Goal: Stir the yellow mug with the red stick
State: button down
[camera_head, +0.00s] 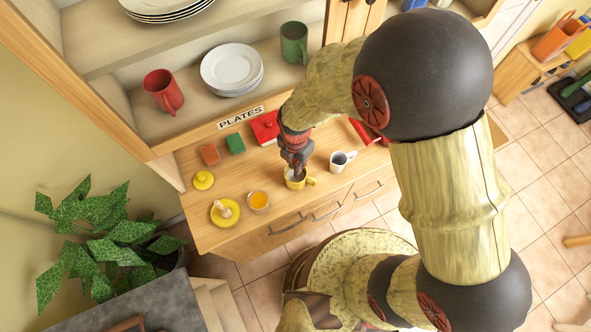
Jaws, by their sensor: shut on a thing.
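The yellow mug (298,181) stands near the front edge of the wooden counter, its handle towards the right. My gripper (297,171) points down over the mug's mouth, with its tips at or just inside the rim. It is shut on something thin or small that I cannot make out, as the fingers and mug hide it. I cannot pick out the red stick for certain. The mug's inside is mostly hidden.
A white mug (341,161) stands close on the right. An orange-filled cup (259,201), a yellow dish (225,219) and a yellow lidded pot (203,180) are on the left. A red box (265,127) and a green block (235,144) lie behind, below the plate shelf.

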jog(key=shift+r+p, duration=2.25)
jog(key=shift+r, duration=1.5)
